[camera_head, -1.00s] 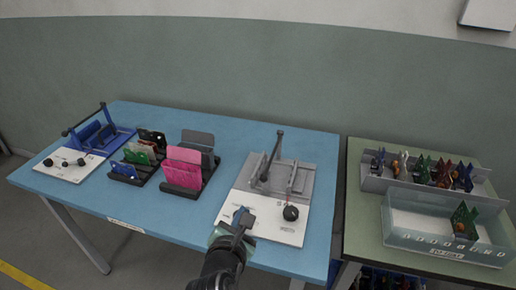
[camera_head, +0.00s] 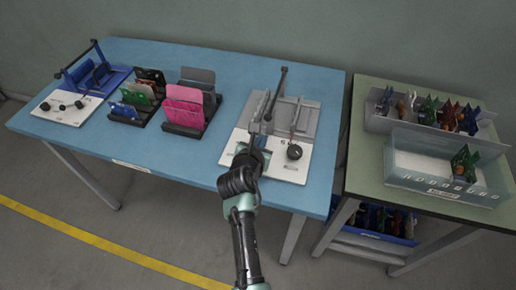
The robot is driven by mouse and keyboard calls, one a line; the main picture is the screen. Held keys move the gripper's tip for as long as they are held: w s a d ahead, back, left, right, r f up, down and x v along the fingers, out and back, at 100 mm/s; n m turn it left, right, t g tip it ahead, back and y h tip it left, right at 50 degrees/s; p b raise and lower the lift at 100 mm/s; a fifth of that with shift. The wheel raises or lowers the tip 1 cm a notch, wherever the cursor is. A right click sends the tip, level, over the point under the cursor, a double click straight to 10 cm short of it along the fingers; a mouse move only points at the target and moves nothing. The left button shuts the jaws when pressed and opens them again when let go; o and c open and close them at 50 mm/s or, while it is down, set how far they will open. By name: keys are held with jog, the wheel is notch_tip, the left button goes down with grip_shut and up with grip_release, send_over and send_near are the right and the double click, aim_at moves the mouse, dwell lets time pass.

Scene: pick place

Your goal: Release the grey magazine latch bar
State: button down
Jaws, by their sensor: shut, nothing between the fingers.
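The grey magazine (camera_head: 303,115) stands on a white base plate at the right end of the blue table. Its latch bar (camera_head: 282,82) is a dark bar that stands raised and tilted at the magazine's left side, with a dark knob at its top. My gripper (camera_head: 257,140) is at the front left of the magazine, close to the lower end of the bar. It is shut and empty. My wrist and forearm hide part of the base plate. I cannot tell whether the fingers touch the bar. A black round knob (camera_head: 294,152) sits on the plate to the right.
A blue magazine (camera_head: 95,78) with a similar bar stands at the table's far left. Racks with pink (camera_head: 184,112) and green plates (camera_head: 136,93) stand mid-table. A green side table (camera_head: 363,165) at right holds a grey rack (camera_head: 378,122) and a clear bin (camera_head: 400,175).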

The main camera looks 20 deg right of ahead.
jog(key=shift+w+d+r+p, duration=0.2)
jog(key=shift+r+p, duration=0.15)
jog(key=shift+r, duration=0.65)
jog(key=shift+w+d+r+p, duration=0.1)
jog(key=shift+d+r+p, duration=0.15)
jog(key=shift+r, duration=0.7)
jog(key=shift+a+r, duration=0.1)
